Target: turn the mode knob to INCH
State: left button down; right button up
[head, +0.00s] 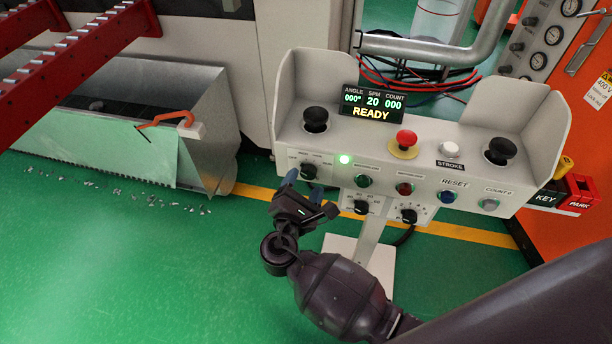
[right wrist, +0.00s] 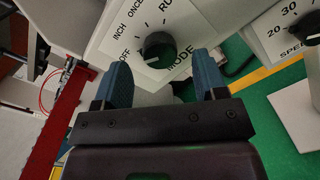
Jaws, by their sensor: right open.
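In the right wrist view the knob (right wrist: 159,48) sits on a white plate marked OFF, INCH, ONCE, RUN and MODE. A pale mark on the knob appears to point toward OFF, though it is small. My right gripper (head: 303,185) is open with blue fingers in front of the knob. In the right wrist view its fingers (right wrist: 163,70) stand either side of the knob, apart from it. My left gripper is not in view.
The console also has a green lamp button (head: 363,181), a red emergency button (head: 404,143), a speed knob (head: 361,207) and a READY display (head: 373,103). A grey scrap bin (head: 205,130) stands at the left. Green floor is free in front.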

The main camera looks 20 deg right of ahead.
aim_at(309, 172)
jog(key=shift+x, duration=1.35)
jog(key=c, duration=0.9)
